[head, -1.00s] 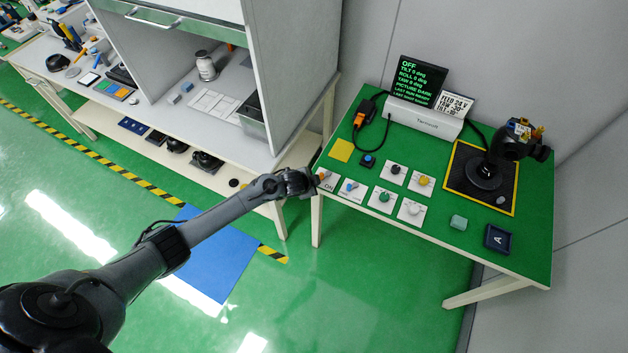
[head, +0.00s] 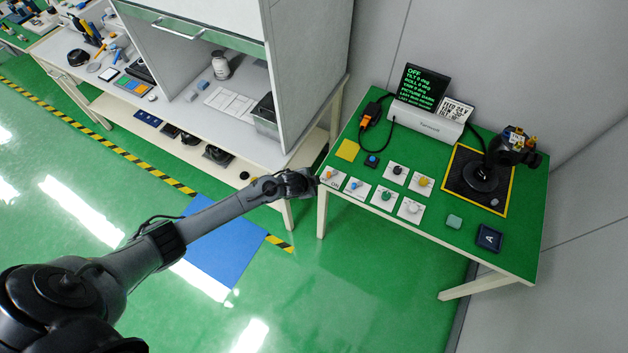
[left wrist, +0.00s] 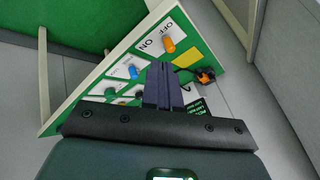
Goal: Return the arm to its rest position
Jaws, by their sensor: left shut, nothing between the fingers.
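My left arm (head: 205,220) reaches from the lower left of the head view towards the green-topped table (head: 400,232). Its gripper (head: 313,181) is at the table's left front corner, beside the ON/OFF switch card (head: 332,178). In the left wrist view the dark fingers (left wrist: 163,82) are together with nothing between them. The orange switch knob (left wrist: 169,45) stands beyond the fingertips, apart from them in that view. A blue-lever card (left wrist: 131,72) lies to its left. My right gripper is in neither view.
A black screen (head: 424,86) reading OFF stands at the table's back. A black gimbal camera (head: 487,172) stands on a yellow-edged mat. A grey cabinet bench (head: 270,155) stands close left of the gripper. Open floor with a blue mat (head: 222,245) lies below the arm.

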